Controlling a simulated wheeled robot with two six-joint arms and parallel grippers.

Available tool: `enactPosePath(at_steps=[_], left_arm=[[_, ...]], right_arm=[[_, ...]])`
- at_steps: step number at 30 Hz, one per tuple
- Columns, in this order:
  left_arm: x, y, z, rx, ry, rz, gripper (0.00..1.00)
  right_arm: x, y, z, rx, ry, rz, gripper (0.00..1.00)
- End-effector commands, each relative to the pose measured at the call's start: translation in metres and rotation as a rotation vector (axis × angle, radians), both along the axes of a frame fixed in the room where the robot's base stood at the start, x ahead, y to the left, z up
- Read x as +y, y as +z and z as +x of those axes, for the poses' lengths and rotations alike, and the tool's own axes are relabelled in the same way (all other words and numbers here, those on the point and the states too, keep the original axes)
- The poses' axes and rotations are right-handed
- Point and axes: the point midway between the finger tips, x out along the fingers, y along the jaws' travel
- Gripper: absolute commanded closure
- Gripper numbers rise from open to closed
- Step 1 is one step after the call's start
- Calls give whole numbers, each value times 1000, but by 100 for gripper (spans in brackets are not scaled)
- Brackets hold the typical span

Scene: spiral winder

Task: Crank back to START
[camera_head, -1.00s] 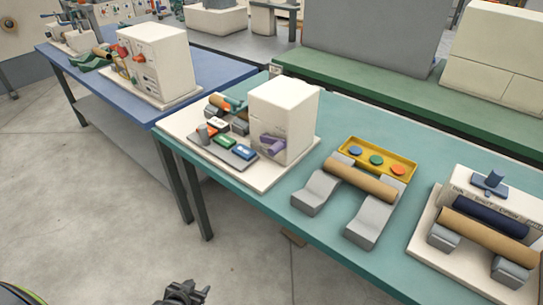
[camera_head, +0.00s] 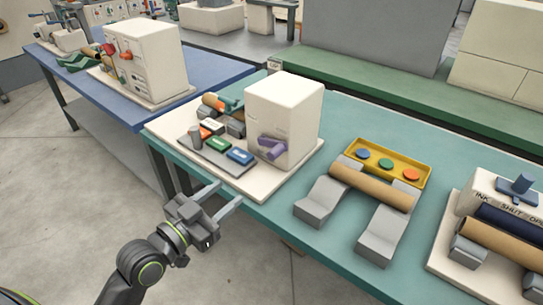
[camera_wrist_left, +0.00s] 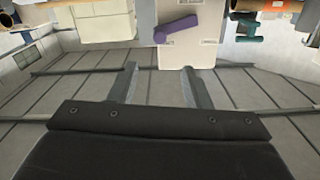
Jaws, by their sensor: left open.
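The white winder box (camera_head: 285,115) stands on a cream base plate on the teal table. A purple crank (camera_head: 272,147) is on its front face, lying close to level. The crank also shows in the left wrist view (camera_wrist_left: 177,29), ahead of the fingers. No START mark is readable. My left gripper (camera_head: 226,197) is open and empty, in front of the table edge, below and to the left of the crank and apart from it. Its two fingers show in the left wrist view (camera_wrist_left: 160,84) with a gap between them. My right gripper is not in view.
A grey panel with green and blue blocks (camera_head: 217,150) sits left of the box. A brown roll (camera_head: 372,187) rests on grey cradles near a yellow tray (camera_head: 425,178). An ink machine (camera_head: 484,215) stands at the right. A blue table (camera_head: 210,80) stands behind.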

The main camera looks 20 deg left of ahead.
Motion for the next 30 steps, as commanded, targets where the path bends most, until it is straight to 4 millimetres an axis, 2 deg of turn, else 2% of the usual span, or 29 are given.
enactPosePath(at_steps=[5,21,25,30], left_arm=[[-10,2,26,-1,0,-5,56],[-47,2,130,1,0,-3,56],[-52,0,145,1,0,-1,56],[-56,0,155,2,0,0,56]], right_arm=[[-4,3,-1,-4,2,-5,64],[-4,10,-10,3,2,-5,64],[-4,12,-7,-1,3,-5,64],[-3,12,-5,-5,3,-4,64]])
